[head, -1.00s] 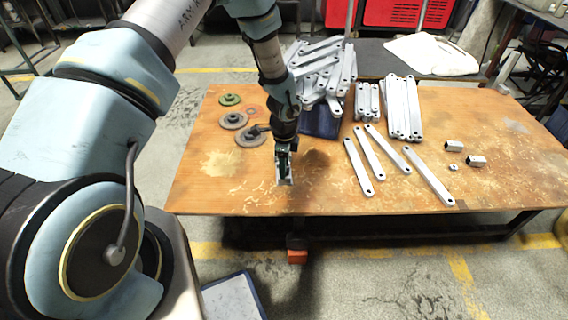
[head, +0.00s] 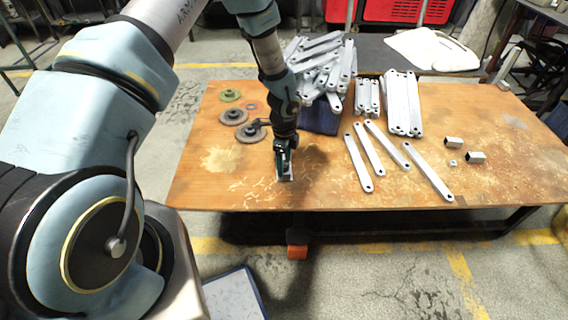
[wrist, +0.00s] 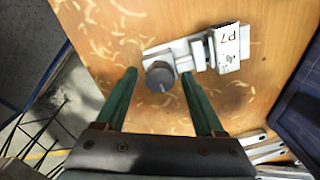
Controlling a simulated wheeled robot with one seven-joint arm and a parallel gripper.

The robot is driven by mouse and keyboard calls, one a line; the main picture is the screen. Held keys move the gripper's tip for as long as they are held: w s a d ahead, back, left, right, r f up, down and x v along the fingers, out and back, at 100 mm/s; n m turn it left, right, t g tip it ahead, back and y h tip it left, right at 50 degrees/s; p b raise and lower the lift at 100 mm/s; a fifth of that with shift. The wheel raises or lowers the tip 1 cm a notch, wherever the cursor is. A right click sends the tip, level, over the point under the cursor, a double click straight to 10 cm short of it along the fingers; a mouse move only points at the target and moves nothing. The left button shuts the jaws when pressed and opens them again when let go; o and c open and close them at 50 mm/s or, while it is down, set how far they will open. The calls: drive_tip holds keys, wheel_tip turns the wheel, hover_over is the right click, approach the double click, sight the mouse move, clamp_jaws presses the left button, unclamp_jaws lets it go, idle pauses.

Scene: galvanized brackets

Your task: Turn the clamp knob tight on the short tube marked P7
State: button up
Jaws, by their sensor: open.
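The short tube marked P7 (wrist: 231,42) shows in the wrist view, held in a light grey clamp (wrist: 193,54) on the wooden table. The clamp's round dark grey knob (wrist: 158,76) is at its left end, with a pale line on its top. My gripper (wrist: 159,75) is open, its green fingers on either side of the knob near the fingertips. I cannot tell whether they touch it. In the head view my gripper (head: 284,170) points down near the table's front edge and hides most of the clamp.
A blue bin (head: 321,121) heaped with brackets stands behind my gripper. Dark discs (head: 250,133) lie to the left. Loose flat brackets (head: 369,149) and small tube pieces (head: 475,158) lie to the right. The table's front left is clear.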

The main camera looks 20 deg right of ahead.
drive_tip(key=n, duration=0.4)
drive_tip(key=shift+b, duration=0.35)
drive_tip(key=n, duration=1)
drive_tip(key=shift+b, duration=0.3)
drive_tip(key=n, duration=0.4)
drive_tip(key=shift+c, duration=0.2)
clamp_jaws()
